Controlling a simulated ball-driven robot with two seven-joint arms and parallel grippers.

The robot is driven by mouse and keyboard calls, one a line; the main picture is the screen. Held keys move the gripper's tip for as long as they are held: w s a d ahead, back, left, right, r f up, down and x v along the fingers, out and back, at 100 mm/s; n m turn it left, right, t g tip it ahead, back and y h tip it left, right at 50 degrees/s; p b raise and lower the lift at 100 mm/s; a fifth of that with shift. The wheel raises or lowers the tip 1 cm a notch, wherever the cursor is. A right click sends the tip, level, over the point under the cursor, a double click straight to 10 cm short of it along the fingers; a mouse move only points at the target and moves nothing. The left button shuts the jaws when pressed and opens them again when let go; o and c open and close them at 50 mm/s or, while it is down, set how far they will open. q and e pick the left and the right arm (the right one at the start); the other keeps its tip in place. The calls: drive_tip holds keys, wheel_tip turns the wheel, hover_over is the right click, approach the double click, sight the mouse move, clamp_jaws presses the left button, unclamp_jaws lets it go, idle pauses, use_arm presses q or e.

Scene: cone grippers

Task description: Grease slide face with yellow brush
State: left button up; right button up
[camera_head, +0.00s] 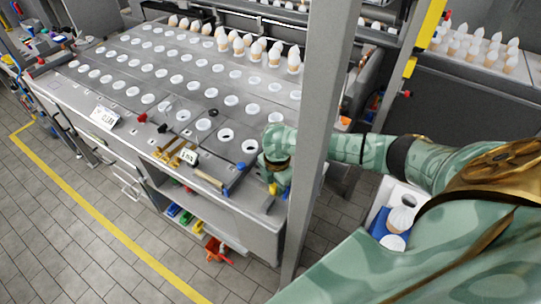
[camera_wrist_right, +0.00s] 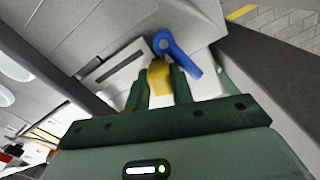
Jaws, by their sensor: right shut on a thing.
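My right gripper (camera_head: 274,178) is at the right front end of the grey machine, beside the grey post. In the right wrist view my right gripper (camera_wrist_right: 161,88) is shut on the yellow brush (camera_wrist_right: 160,78), of which only a short yellow part shows between the fingers. A bit of the yellow brush (camera_head: 273,188) also shows below the gripper in the head view. A grey metal face with a dark slot (camera_wrist_right: 118,66) lies just beyond the fingers; I cannot tell whether it is the slide face. My left gripper is not in view.
A blue lever (camera_wrist_right: 178,52) sits right by the fingertips. The grey post (camera_head: 322,120) stands close to my right arm. The machine top (camera_head: 205,85) has rows of round holes and several cones at the back. A shelf below holds coloured items (camera_head: 180,214).

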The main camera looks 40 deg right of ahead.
drive_tip(key=shift+s+d+r+p, duration=0.1)
drive_tip(key=shift+s+d+p, duration=0.25)
drive_tip(key=shift+s, duration=0.3)
drive_tip(key=shift+a+p, duration=0.1)
drive_tip(key=shift+p, duration=0.3)
drive_tip(key=shift+w+a, duration=0.35)
drive_tip(key=shift+w, duration=0.45)
drive_tip(key=shift+w+a, duration=0.3)
drive_tip(key=shift+w, duration=0.5)
drive_tip(key=shift+w+a+b, duration=0.25)
drive_tip(key=shift+w+a, duration=0.05)
drive_tip(key=shift+w, duration=0.55)
drive_tip(key=shift+w+a+b, duration=0.2)
drive_tip(key=shift+w+a, duration=0.1)
drive_tip(key=shift+w, duration=0.5)
wheel_tip(320, 180, up, 6)
drive_tip(key=p, duration=0.7)
drive_tip(key=shift+w+d, duration=0.1)
